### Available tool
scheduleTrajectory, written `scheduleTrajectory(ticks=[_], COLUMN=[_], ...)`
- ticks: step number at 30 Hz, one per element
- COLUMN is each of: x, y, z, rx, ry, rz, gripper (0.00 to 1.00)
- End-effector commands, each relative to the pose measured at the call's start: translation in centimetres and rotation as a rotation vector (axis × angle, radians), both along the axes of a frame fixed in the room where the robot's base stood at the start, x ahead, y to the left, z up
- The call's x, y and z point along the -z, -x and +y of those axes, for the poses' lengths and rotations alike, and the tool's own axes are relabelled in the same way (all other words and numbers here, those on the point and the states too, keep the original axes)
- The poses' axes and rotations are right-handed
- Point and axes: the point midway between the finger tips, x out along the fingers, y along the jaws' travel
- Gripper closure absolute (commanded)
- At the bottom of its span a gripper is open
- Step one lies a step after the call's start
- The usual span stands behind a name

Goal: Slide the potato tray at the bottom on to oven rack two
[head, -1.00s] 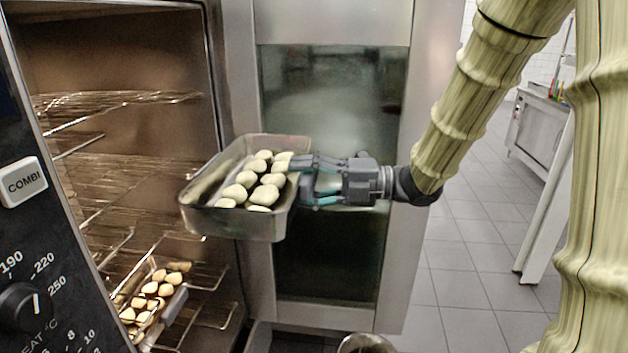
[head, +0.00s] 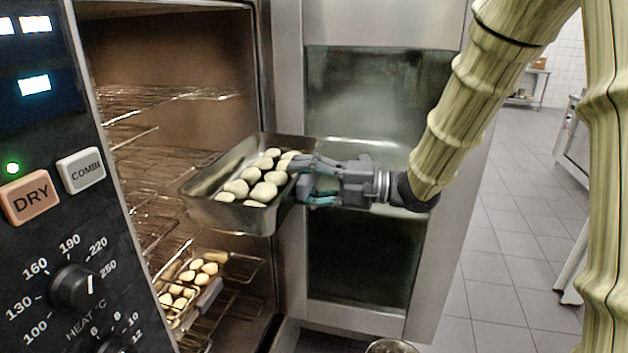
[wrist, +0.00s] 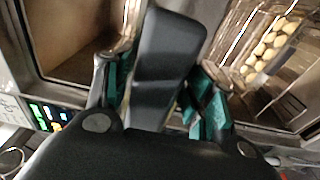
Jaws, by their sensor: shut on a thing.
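A metal tray of several pale potatoes (head: 222,214) is held level in front of the open oven in the head view. My gripper (head: 303,180) is shut on the tray's right end wall. In the wrist view my gripper (wrist: 160,85) has its two fingers either side of a dark piece, seemingly part of the tray. The oven (head: 190,50) is open, with several wire racks (head: 165,93) inside at different heights. The held tray is in front of the middle racks, its left end near the opening. How far it is inside, I cannot tell.
Another tray of potatoes (head: 205,298) rests on a low rack; it also shows in the wrist view (wrist: 262,62). The oven's control panel (head: 60,230) borders the left, and the open glass door (head: 360,95) stands behind my gripper. Tiled floor (head: 480,250) is clear at right.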

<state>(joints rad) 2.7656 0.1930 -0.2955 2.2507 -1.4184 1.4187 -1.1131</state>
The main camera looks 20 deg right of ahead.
Motion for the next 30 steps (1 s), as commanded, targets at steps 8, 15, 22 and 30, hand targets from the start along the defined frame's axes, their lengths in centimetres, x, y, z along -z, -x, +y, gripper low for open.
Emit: scheduleTrajectory(ticks=[8, 15, 22, 30], x=[0.0, 0.0, 0.0, 0.1], y=[-1.4, -2.5, -3.6, -4.9], z=[1.9, 3.5, 5.0, 6.8], rx=[-0.002, -0.002, -0.002, -0.001], ry=[0.000, -0.002, 0.000, -0.001], rz=[-0.002, -0.001, -0.002, -0.002], gripper=[0.96, 0.96, 0.96, 0.96])
